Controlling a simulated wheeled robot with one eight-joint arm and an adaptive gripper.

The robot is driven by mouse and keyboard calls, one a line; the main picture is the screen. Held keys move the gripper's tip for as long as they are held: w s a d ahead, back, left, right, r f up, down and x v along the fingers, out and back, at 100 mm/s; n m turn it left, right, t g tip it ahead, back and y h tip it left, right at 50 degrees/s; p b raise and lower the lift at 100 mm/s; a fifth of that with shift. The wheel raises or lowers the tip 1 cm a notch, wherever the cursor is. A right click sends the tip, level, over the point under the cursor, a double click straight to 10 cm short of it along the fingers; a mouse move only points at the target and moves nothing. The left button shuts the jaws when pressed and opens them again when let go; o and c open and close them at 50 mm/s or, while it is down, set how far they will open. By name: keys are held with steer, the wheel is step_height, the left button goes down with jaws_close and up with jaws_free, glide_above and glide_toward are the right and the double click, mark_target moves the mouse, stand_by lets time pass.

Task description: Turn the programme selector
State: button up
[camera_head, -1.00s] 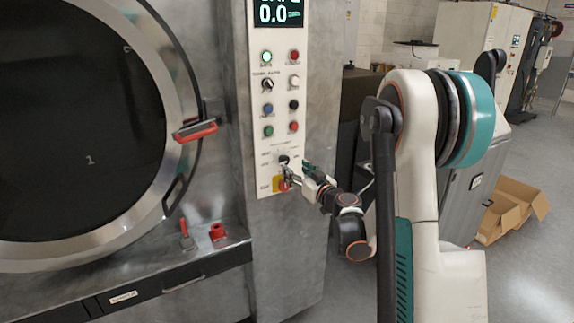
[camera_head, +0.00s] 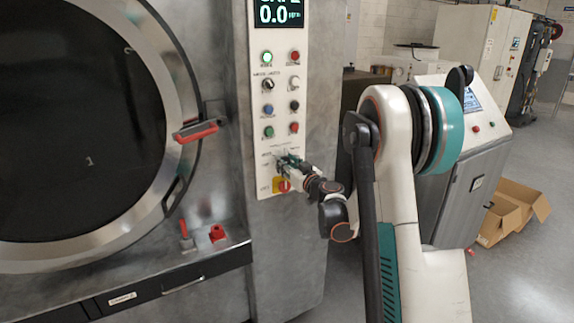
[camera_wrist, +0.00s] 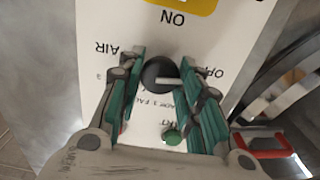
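A round black selector knob (camera_wrist: 155,72) with a white pointer bar is on the white panel in the wrist view. The pointer lies nearly level across the picture. The two teal fingers of my gripper (camera_wrist: 161,76) stand open on either side of the knob, very close to it; I cannot tell whether they touch it. In the head view my gripper (camera_head: 284,162) is at the lower part of the control panel (camera_head: 258,140) and hides this knob.
A yellow-backed red switch (camera_head: 283,185) sits just below my gripper. Several buttons and another black selector (camera_head: 267,85) are above it. A green button (camera_wrist: 172,137) shows between the fingers. The washer door handle (camera_head: 196,131) juts out at left.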

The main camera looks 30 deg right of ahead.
steer(key=shift+c, duration=0.2)
steer(key=m+b, duration=0.4)
steer(key=m, duration=1.9)
steer(key=shift+m, duration=0.4)
stand_by(0.4)
steer(key=o, duration=1.1)
